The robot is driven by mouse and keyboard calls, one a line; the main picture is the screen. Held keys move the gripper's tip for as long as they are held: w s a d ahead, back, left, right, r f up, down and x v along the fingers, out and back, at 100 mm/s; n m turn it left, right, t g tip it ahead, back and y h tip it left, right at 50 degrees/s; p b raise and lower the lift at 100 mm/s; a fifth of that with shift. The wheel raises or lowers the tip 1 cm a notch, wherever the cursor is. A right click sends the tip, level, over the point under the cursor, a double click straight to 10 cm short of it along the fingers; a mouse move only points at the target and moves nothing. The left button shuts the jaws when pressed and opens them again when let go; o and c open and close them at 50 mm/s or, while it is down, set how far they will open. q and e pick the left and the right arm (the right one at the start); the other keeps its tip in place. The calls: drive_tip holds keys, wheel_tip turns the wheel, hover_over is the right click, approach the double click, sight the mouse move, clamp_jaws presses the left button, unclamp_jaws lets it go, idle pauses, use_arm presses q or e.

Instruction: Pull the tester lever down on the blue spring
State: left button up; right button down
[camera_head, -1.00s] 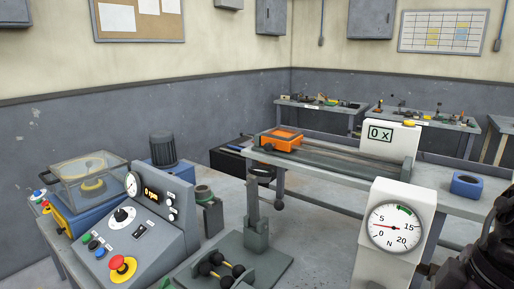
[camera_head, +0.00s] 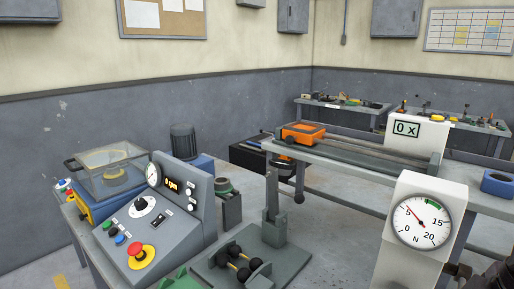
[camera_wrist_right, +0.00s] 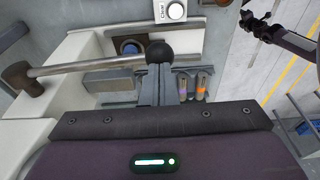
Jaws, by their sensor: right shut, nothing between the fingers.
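The white tester (camera_head: 398,262) stands at the right of the head view. Its round dial (camera_head: 422,222) has the red needle pointing up and left, near 5. In the right wrist view the lever (camera_wrist_right: 95,66) is a metal rod running from a brown hub to a black ball knob (camera_wrist_right: 160,51). My right gripper (camera_wrist_right: 158,75) is shut with its fingertips at the knob; nothing is between the fingers. Whether they touch the knob is unclear. A blue ring-shaped part (camera_wrist_right: 130,47), perhaps the blue spring, shows beyond the rod. My left gripper is out of view.
Purple (camera_wrist_right: 184,88) and orange (camera_wrist_right: 203,85) pieces lie right of the fingers. In the head view a grey control console (camera_head: 165,215) with a red button stands left. A bench with an orange carriage (camera_head: 303,133) and a white 0 x display (camera_head: 415,135) is behind.

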drive_tip(key=shift+f+b, duration=1.25)
drive_tip(key=shift+f, duration=0.45)
drive_tip(key=shift+w+d+f+b, duration=0.1)
drive_tip(key=shift+d+f+b, duration=0.05)
drive_tip(key=shift+f+b, duration=0.5)
drive_tip(key=shift+r, duration=0.1)
